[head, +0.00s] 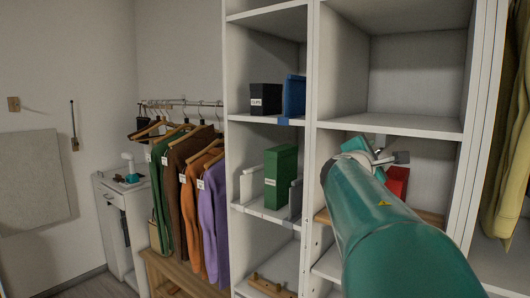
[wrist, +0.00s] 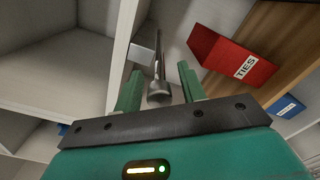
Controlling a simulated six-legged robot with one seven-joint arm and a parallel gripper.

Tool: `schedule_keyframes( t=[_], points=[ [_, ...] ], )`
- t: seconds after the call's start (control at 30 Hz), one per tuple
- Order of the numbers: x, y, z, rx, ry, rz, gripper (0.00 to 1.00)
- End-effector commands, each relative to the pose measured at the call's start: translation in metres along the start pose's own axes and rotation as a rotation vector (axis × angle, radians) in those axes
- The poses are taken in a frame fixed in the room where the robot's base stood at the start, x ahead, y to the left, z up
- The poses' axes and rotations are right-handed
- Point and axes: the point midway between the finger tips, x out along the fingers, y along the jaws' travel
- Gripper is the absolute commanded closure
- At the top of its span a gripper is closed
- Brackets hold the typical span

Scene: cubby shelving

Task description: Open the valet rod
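The valet rod (wrist: 157,62) shows in the wrist view as a slim grey metal rod with a rounded knob at its near end. It comes out from beside a white shelf panel. My gripper (wrist: 161,90) is open, with one green finger on each side of the knob and narrow gaps visible on both sides. Whether a finger touches the rod is hard to tell. In the head view my gripper (head: 366,152) is at the right shelf column, below an empty cubby. My arm hides much of that spot, and I cannot make out the rod clearly there.
White shelf panels (wrist: 124,45) stand close on the left. Hanging clothes (head: 190,180) and a green box (head: 280,176) are farther left.

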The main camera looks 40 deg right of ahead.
Motion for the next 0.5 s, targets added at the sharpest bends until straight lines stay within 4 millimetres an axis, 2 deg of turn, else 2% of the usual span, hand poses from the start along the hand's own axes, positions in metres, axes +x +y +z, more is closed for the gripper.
schedule_keyframes(
  t=[0.03, 0.2, 0.5],
  points=[
    [-0.0002, 0.0, -0.0001, 0.0, 0.0, 0.0, 0.7],
    [-0.0003, 0.0, -0.0001, 0.0, 0.0, 0.0, 1.0],
    [-0.0084, 0.0006, 0.0004, 0.001, 0.0, 0.001, 1.0]
  ],
)
